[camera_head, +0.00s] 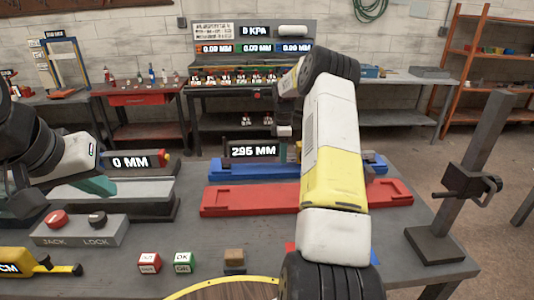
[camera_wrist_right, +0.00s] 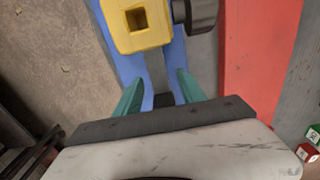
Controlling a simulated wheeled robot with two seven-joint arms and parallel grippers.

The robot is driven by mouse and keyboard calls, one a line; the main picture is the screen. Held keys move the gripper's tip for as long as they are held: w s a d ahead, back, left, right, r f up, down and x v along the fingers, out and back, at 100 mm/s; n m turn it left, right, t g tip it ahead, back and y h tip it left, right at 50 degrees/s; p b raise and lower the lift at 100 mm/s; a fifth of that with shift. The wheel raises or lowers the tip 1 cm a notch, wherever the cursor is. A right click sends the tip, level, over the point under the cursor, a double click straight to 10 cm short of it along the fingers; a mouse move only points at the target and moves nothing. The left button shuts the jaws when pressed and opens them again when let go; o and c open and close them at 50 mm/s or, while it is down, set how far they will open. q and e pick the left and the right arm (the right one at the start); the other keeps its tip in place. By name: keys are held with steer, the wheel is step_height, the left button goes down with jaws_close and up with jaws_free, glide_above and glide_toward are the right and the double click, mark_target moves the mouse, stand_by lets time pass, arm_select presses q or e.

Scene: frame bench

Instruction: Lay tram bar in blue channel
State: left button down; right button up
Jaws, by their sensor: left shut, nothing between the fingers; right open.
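The blue channel (camera_head: 228,168) lies on the bench behind the red channel (camera_head: 250,201). In the right wrist view the blue channel (camera_wrist_right: 182,62) runs up the picture, with a yellow block with a square hole (camera_wrist_right: 139,24) and a dark round knob (camera_wrist_right: 200,14) over it. I cannot tell whether these belong to the tram bar, and I cannot make out the bar surely. My right gripper (camera_wrist_right: 160,94) is open over the blue channel, its green fingers apart. In the head view my right arm hides part of both channels. My left gripper (camera_head: 98,186) is shut and empty at the left.
A display reading 295 MM (camera_head: 254,151) stands behind the blue channel, and one reading 0 MM (camera_head: 131,163) at left. A jack and lock button box (camera_head: 80,232), small blocks (camera_head: 234,257) and a grey post (camera_head: 478,160) stand around.

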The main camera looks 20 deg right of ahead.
steer(key=shift+r, duration=2.75)
